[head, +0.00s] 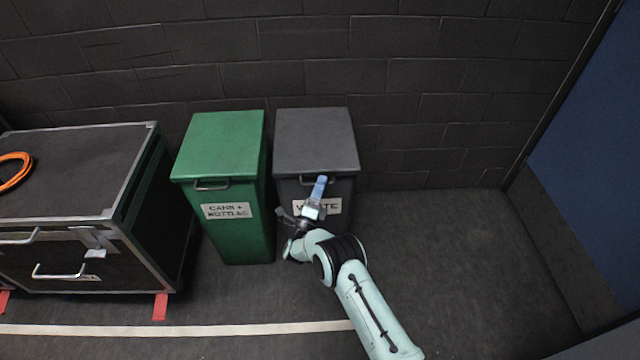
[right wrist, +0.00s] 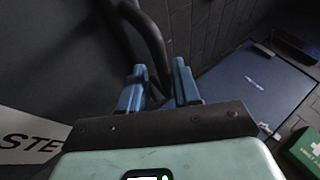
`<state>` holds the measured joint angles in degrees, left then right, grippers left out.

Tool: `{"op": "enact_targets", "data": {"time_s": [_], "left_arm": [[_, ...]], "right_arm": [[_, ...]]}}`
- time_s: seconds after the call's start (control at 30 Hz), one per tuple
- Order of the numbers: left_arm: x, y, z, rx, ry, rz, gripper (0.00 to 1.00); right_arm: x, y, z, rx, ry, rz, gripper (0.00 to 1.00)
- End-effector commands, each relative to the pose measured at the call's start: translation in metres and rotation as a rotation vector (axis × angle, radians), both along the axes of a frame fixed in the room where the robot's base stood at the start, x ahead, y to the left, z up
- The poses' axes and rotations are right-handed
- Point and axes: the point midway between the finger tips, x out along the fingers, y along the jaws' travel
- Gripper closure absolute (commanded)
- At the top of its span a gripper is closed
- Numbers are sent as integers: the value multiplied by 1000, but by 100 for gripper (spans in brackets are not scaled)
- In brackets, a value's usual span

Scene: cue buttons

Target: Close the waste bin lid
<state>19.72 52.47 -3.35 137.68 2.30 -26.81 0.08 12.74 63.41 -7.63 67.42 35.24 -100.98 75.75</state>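The grey waste bin (head: 318,140) stands against the wall, and its dark lid looks flat and down on the body in the head view. A white label ending in "STE" (right wrist: 28,137) shows in the right wrist view. My right gripper (head: 320,185) is at the bin's front, just below the lid's edge near its handle. In the right wrist view its two blue fingers (right wrist: 158,85) are apart, with a dark curved bar (right wrist: 150,40) reaching between or just beyond them. I cannot tell whether they touch it. My left gripper is out of view.
A green cans and bottles bin (head: 222,150) with its lid down stands close on the left. A black flight case (head: 85,165) with an orange cable (head: 14,170) is farther left. The floor (head: 450,250) to the right is clear up to the blue wall panel (head: 590,120).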

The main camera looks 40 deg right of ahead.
Motion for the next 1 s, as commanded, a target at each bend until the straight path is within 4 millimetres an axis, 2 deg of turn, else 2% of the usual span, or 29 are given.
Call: {"op": "enact_targets", "data": {"time_s": [0.33,0.47,1.0], "left_arm": [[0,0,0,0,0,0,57],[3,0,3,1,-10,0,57],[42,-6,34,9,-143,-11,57]], "right_arm": [[1,-1,1,0,-1,0,62],[-2,6,-2,1,0,2,62],[-41,94,-54,0,3,2,62]]}}
